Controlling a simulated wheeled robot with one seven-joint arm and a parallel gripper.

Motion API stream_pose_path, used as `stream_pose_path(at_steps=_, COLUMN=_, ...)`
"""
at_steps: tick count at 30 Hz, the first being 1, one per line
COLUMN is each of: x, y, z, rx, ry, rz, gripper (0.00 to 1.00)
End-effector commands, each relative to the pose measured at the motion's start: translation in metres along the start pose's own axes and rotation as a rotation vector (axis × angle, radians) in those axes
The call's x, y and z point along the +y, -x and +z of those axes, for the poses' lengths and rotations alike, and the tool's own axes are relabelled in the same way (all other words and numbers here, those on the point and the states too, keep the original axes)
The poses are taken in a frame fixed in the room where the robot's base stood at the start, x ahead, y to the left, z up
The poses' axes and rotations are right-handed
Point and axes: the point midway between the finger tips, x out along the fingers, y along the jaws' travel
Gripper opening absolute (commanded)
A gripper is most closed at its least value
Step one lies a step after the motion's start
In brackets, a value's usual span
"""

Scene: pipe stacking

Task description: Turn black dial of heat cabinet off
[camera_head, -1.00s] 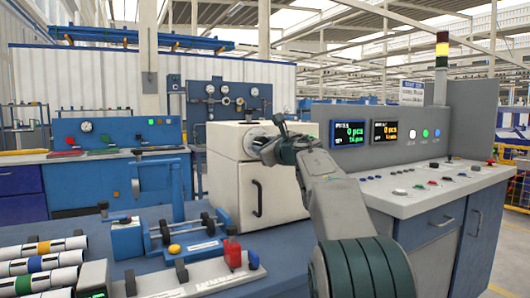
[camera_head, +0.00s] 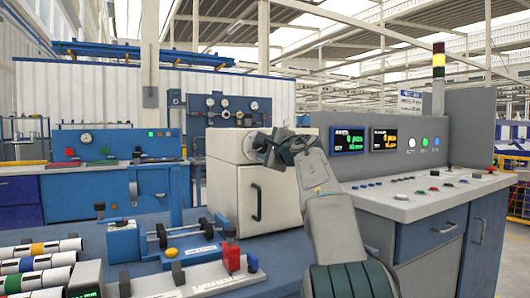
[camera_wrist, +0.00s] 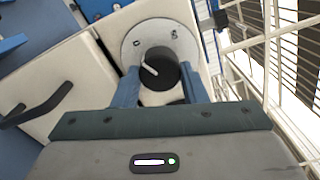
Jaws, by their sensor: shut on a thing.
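The heat cabinet (camera_head: 235,188) is a cream box with a black handle on its door, standing on the blue bench. Its black dial (camera_wrist: 160,70) shows in the wrist view, with a white pointer mark, on a round grey plate (camera_wrist: 183,41) with screws. My gripper (camera_wrist: 159,84) is at the dial, with one blue finger on each side of it, shut on it. In the head view my gripper (camera_head: 268,150) reaches the upper front of the cabinet and hides the dial. The pointer slants toward the upper left in the wrist view.
A grey control console (camera_head: 420,200) with two screens and several buttons stands close to the right of my arm. Pipes with coloured bands (camera_head: 40,262) and a blue fixture (camera_head: 123,240) lie on the bench at left.

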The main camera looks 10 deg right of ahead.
Motion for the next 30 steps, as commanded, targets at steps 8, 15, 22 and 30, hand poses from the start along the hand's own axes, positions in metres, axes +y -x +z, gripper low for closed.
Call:
stream_pose_path(at_steps=8, x=0.0017, y=-0.0007, z=-0.0004, rx=-0.001, ry=0.056, rz=0.003, gripper=0.16)
stream_pose_path(at_steps=15, x=0.0014, y=-0.0007, z=-0.0003, rx=-0.001, ry=0.062, rz=0.003, gripper=0.16)
stream_pose_path(at_steps=22, x=0.0013, y=-0.0006, z=-0.0003, rx=0.0, ry=0.061, rz=0.003, gripper=0.55)
stream_pose_path(at_steps=30, x=0.0004, y=-0.0002, z=-0.0002, rx=0.0, ry=0.06, rz=0.001, gripper=0.6)
